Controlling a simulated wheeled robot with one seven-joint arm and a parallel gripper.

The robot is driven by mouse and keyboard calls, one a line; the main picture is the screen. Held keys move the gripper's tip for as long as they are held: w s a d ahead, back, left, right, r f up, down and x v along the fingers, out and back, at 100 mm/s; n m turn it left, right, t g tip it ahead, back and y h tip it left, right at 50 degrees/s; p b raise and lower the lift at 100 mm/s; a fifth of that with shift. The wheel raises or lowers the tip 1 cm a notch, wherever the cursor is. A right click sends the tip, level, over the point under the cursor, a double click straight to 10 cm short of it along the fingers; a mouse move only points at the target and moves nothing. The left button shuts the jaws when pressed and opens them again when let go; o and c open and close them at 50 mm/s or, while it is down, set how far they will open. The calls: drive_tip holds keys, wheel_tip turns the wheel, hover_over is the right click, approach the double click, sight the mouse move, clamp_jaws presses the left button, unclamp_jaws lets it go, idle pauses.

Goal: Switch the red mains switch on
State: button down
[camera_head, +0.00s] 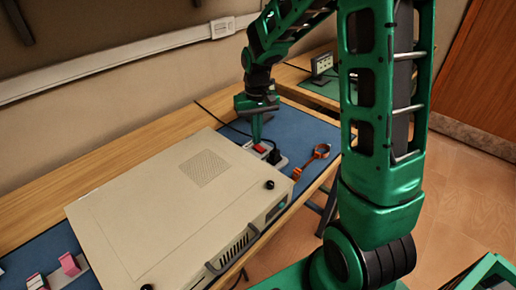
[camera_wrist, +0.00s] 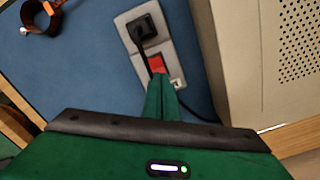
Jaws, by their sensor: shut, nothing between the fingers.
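The red mains switch (camera_wrist: 157,64) sits on a grey socket strip (camera_wrist: 172,58) in the wrist view, beside a black plug (camera_wrist: 142,28). In the head view the red switch (camera_head: 259,148) shows just behind the beige case. My gripper (camera_wrist: 162,84) is shut and empty, its green fingertips pointing down at the near edge of the switch. I cannot tell whether they touch it. In the head view my gripper (camera_head: 257,138) is above the strip, close to the switch. The fingertips partly cover the switch, and its on or off position cannot be told.
A large beige case (camera_head: 165,205) fills the bench beside the strip. A black cable runs past the strip. An orange cuff-like ring (camera_head: 321,151) lies on the blue mat (camera_head: 214,123). A small meter (camera_head: 321,64) stands farther back. Pink blocks (camera_head: 69,264) lie at the front left.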

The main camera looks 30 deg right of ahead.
drive_tip(key=shift+f, duration=0.65)
idle(0.8)
drive_tip(key=shift+r, duration=0.1)
wheel_tip(320, 180, up, 7)
idle(0.9)
idle(0.4)
drive_tip(key=s+d+r+m, duration=0.15)
drive_tip(key=s+d, duration=0.25)
drive_tip(key=s, duration=0.4)
drive_tip(key=s+d+r+m, duration=0.1)
drive_tip(key=s+d+r, duration=0.2)
drive_tip(key=s, duration=0.5)
drive_tip(key=s+d+f+m, duration=0.1)
drive_tip(key=s+m, duration=0.1)
drive_tip(key=s, duration=1.3)
drive_tip(key=shift+d, duration=0.3)
drive_tip(key=shift+w+f, duration=0.15)
